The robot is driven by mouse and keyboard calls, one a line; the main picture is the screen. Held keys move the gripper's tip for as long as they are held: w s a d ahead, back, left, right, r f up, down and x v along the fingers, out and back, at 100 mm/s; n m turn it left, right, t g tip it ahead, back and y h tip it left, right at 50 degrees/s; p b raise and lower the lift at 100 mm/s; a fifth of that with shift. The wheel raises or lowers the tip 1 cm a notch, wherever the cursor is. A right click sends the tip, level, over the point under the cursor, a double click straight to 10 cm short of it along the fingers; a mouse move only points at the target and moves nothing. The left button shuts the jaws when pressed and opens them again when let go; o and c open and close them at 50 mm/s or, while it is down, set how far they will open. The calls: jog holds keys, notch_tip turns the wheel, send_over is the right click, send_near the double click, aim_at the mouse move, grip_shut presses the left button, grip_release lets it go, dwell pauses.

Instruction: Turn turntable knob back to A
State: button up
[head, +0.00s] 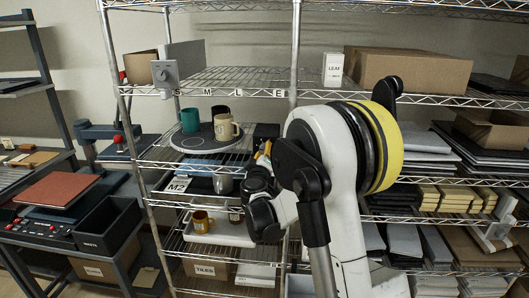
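The turntable (180,143) is a dark round disc with a pale rim on the middle shelf. A teal mug, a black mug and a cream mug stand on it. A grey box with a round knob (161,75) is fixed at the left post, on the upper shelf's front edge. The knob's pointer and any letter A are too small to read. My white and black arm fills the centre right. Its dark end, with my gripper (257,200), is in front of the shelves, right of and below the turntable and well apart from the knob. Its fingers cannot be made out.
The upper shelf edge carries letters. A white LEAF box (333,70) and a cardboard box (408,71) stand on that shelf. A workbench with a black bin (107,224) stands at left.

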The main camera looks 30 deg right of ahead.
jog(key=shift+n, duration=0.5)
jog(key=o, duration=1.2)
jog(key=v, duration=1.2)
